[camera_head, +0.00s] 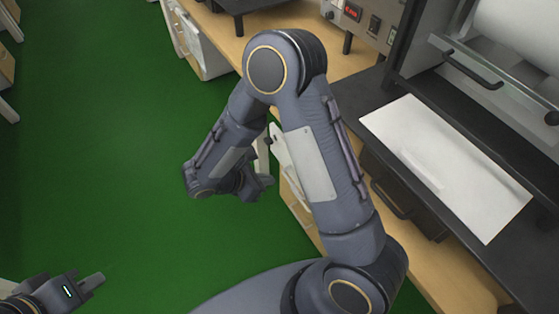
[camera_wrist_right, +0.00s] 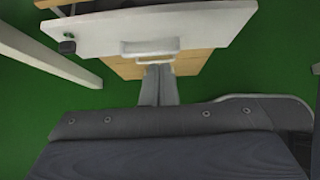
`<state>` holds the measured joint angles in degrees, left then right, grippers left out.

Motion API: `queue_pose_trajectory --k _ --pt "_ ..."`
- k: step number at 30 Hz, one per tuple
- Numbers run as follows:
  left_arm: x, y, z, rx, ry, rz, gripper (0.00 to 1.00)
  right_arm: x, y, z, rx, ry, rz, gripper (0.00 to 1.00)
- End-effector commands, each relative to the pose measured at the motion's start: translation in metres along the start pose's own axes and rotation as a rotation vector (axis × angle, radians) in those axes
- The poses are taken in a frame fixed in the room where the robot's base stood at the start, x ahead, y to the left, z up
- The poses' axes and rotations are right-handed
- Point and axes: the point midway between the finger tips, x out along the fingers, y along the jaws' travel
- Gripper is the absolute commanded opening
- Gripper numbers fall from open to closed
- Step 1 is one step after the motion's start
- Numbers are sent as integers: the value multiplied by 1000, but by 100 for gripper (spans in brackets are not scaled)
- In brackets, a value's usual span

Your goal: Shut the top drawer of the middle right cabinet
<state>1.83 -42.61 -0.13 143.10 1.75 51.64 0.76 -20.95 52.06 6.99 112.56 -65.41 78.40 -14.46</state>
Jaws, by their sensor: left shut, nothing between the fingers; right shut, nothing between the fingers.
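A cabinet with a white top drawer front (camera_wrist_right: 150,30) and wooden lower fronts (camera_wrist_right: 126,69) is ahead of my right gripper (camera_wrist_right: 158,68) in the right wrist view. The top front stands out from the lower ones, so this drawer looks pulled open. In the head view its pale front (camera_head: 283,150) shows beside my right arm, which hides much of the cabinet. My right gripper is shut and empty, its fingertips just below the white drawer's handle; I cannot tell whether they touch anything. My left gripper (camera_head: 93,282) is shut and empty over the floor at lower left.
A wooden bench carries a dark machine with a white sheet (camera_head: 445,165) on the right. Another white-fronted drawer unit (camera_head: 200,45) stands further back under the bench. The green floor (camera_head: 110,150) on the left is clear.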

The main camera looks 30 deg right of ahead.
Motion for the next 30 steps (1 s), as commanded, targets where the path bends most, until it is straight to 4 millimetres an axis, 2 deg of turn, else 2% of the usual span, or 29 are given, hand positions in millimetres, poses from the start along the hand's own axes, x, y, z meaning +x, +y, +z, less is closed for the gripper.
queue_pose_trajectory --k 5,16,21,30 --pt "3 -2 2 1 0 -1 0 22 -1 -1 0 -1 -5 0" --pt "10 -4 4 0 0 0 0 100 -2 -1 1 1 -7 0" --pt "7 -3 3 0 0 0 0 118 -1 18 4 1 -5 0" --pt "7 -3 3 0 0 0 0 128 -1 27 1 1 -2 0"
